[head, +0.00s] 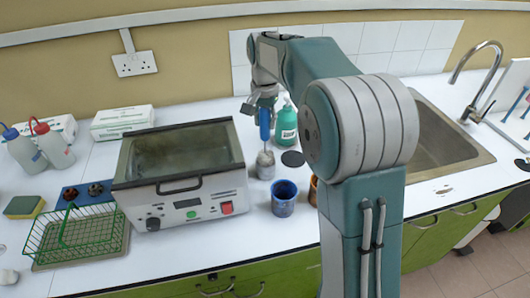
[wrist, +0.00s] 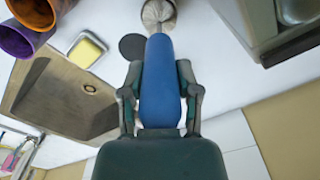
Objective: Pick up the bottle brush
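The bottle brush (head: 265,122) has a thick blue handle that points up. The handle also fills the middle of the wrist view (wrist: 160,85). My gripper (head: 262,104) is above the counter, with a finger pressed against each side of the handle; this shows in the wrist view (wrist: 159,70). The brush's lower end goes down to a small grey jar (head: 265,166), which also shows at the top of the wrist view (wrist: 157,12). The bristles are hidden, and I cannot tell how deep they sit in the jar.
A heating bath (head: 180,208) stands close left of the jar. A blue cup (head: 284,200), an orange-brown cup (head: 313,191), a black disc (head: 292,159) and a green bottle (head: 287,124) are nearby. The sink (head: 438,140) lies right, behind my arm. A green wire basket (head: 78,238) stands left.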

